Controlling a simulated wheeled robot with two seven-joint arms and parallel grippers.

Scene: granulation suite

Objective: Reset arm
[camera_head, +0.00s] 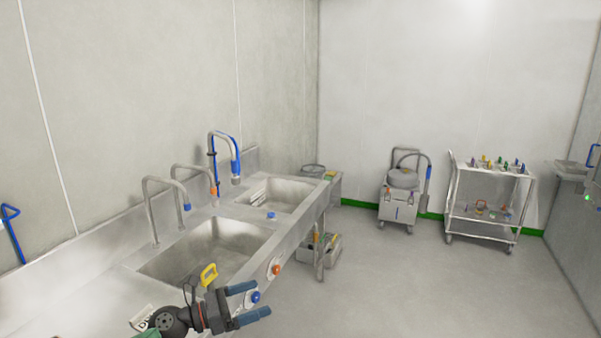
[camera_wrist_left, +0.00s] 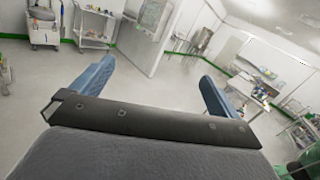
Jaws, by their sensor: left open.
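My left gripper (camera_head: 262,301) is in the lower middle of the head view, in front of the near edge of the steel sink counter. Its two blue fingers are spread apart with nothing between them. In the left wrist view the gripper (camera_wrist_left: 150,88) also shows its blue fingers wide apart, with floor and distant furniture beyond. A yellow handle-like thing (camera_head: 209,274) shows just behind the gripper; I cannot tell what it belongs to. My right gripper is in neither view.
The steel counter has a near sink basin (camera_head: 210,250) and a far basin (camera_head: 280,194), with upright taps (camera_head: 222,160) behind. A wheeled machine (camera_head: 401,195) and a trolley (camera_head: 487,205) stand by the back wall. The floor (camera_head: 400,285) right of the counter is clear.

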